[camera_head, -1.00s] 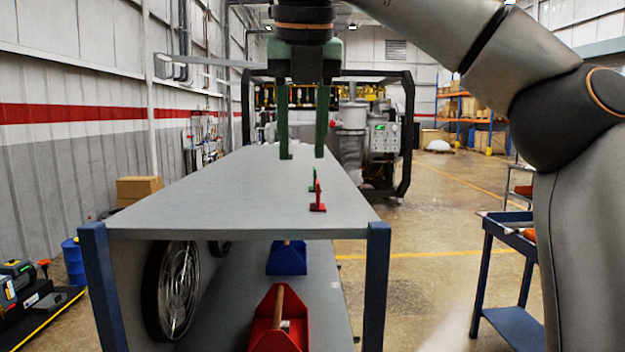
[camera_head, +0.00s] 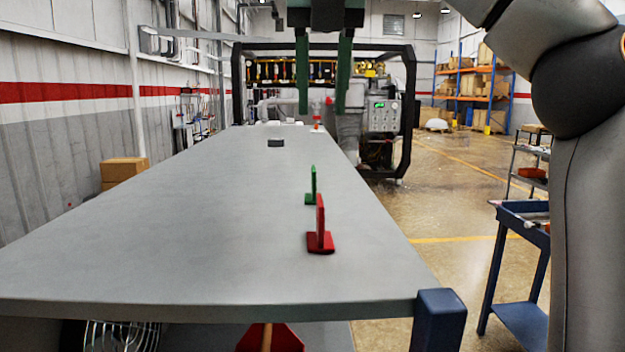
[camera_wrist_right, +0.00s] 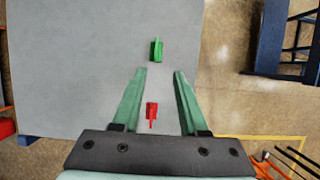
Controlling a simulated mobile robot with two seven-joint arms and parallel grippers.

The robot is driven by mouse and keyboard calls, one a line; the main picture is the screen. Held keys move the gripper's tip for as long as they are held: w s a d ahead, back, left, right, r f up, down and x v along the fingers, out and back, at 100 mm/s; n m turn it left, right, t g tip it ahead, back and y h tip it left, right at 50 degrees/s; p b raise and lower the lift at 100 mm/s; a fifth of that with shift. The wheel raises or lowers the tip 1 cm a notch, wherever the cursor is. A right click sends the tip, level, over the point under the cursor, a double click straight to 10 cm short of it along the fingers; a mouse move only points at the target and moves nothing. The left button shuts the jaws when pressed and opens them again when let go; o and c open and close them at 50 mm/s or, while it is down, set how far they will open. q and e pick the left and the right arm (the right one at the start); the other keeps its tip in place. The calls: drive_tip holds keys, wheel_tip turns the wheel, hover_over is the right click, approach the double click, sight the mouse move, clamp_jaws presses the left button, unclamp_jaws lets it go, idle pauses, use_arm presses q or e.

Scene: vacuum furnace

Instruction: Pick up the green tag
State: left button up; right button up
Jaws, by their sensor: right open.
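The green tag (camera_head: 313,186) stands upright on the grey table, just behind the red tag (camera_head: 320,228). In the right wrist view the green tag (camera_wrist_right: 156,50) lies just beyond my fingertips, and the red tag (camera_wrist_right: 152,112) shows between the fingers, nearer the palm. My right gripper (camera_head: 322,112) is open and empty, with two green fingers pointing down above the table. It also shows open in the right wrist view (camera_wrist_right: 160,72). It touches neither tag. My left gripper is not in view.
The grey table (camera_head: 190,230) has wide clear space left of the tags. A small dark block (camera_head: 276,143) lies farther back. A blue cart (camera_head: 500,265) stands to the right, and a framed machine (camera_head: 383,118) stands behind the table.

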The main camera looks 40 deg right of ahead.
sight(314, 168)
drive_tip(key=x, duration=0.7)
drive_tip(key=shift+w+d+f, duration=0.1)
drive_tip(key=shift+w+d, duration=0.05)
drive_tip(key=shift+w, duration=0.15)
drive_tip(key=x, duration=0.3)
drive_tip(key=shift+w+f, duration=0.3)
drive_tip(key=shift+f, duration=0.05)
drive_tip(key=shift+w+f, duration=0.2)
drive_tip(key=shift+f, duration=0.4)
clamp_jaws()
